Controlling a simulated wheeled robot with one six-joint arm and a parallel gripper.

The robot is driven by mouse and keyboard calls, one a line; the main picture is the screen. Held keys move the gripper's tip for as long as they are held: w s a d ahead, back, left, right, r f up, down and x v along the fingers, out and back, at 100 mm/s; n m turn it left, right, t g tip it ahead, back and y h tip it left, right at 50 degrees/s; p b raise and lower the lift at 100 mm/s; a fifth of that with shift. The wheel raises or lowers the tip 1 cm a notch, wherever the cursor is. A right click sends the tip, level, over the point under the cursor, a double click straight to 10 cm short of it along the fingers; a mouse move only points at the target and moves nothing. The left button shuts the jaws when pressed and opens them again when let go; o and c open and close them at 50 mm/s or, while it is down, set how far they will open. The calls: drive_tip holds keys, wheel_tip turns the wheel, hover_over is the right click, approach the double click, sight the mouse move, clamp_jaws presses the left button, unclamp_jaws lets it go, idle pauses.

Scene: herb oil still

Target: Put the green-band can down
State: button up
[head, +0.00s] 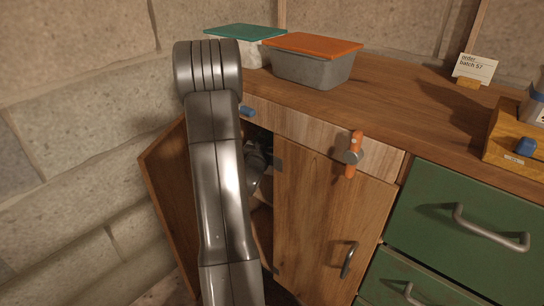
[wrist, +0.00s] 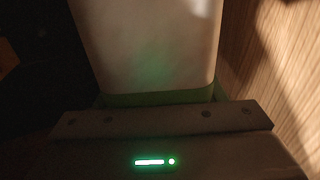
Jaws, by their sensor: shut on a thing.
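The green-band can (wrist: 148,45) fills the upper middle of the wrist view, pale with a green band along its edge close to my gripper. My gripper (wrist: 160,118) is shut on it. The wrist view is dark, so the can's far end and what lies under it cannot be made out. In the head view my arm reaches into the open left part of the wooden cupboard (head: 325,200); the can and the jaws are hidden there.
The open left door (head: 165,190) stands beside my arm. The right door is closed, with an orange latch (head: 354,155). A wood-grained surface (wrist: 280,70) is close on the right in the wrist view. Lidded tubs stand on the counter (head: 400,110); green drawers (head: 460,215) are at right.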

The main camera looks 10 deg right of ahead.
drive_tip(key=shift+f+b, duration=0.8)
drive_tip(key=shift+f, duration=1.3)
drive_tip(key=shift+f, duration=0.15)
drive_tip(key=o, duration=1.5)
drive_tip(key=shift+s+a, duration=0.1)
drive_tip(key=shift+s, duration=0.05)
drive_tip(key=p+v, duration=0.2)
drive_tip(key=v, duration=0.9)
drive_tip(key=shift+s+a+p, duration=0.1)
drive_tip(key=shift+s+p, duration=0.25)
